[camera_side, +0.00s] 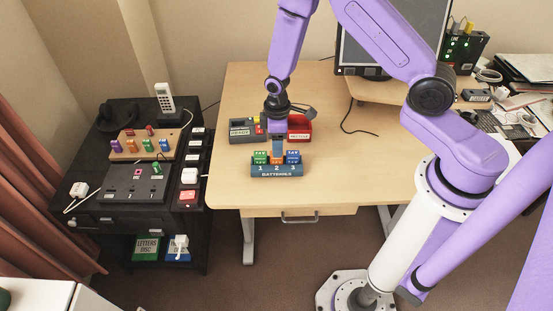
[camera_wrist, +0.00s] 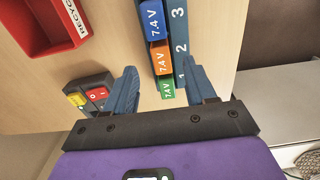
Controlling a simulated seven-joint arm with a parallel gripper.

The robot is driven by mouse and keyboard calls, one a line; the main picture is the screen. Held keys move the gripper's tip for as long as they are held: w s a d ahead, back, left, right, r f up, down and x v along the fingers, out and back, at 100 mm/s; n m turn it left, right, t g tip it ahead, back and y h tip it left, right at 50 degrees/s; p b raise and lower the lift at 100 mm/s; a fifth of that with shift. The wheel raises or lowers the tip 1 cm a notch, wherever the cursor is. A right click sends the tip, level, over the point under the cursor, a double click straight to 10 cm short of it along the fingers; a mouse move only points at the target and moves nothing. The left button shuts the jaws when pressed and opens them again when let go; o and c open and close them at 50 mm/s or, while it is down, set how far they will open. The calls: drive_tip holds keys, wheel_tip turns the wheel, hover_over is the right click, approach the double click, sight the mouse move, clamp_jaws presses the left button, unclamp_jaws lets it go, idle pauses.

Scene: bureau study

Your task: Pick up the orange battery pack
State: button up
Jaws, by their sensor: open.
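The orange battery pack (camera_side: 277,156), marked 7.4V, stands in the middle slot of the dark blue rack (camera_side: 277,171) labelled BATTERIES. A green pack (camera_side: 260,156) is on its left and a blue pack (camera_side: 293,156) on its right. In the side view my gripper (camera_side: 278,150) points down just above the orange pack. In the wrist view the orange pack (camera_wrist: 160,58) shows between the two fingertips of my gripper (camera_wrist: 160,68), with the green pack (camera_wrist: 167,87) close by. The jaws are open and hold nothing. Whether a finger touches a pack is unclear.
The red bin (camera_wrist: 45,28) and a small box with yellow and red buttons (camera_wrist: 90,97) show in the wrist view. A monitor (camera_side: 392,40) stands at the back.

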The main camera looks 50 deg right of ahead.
sight(277, 159)
drive_tip(key=shift+a+f, duration=0.15)
drive_tip(key=shift+f, duration=2.15)
drive_tip(key=c, duration=0.9)
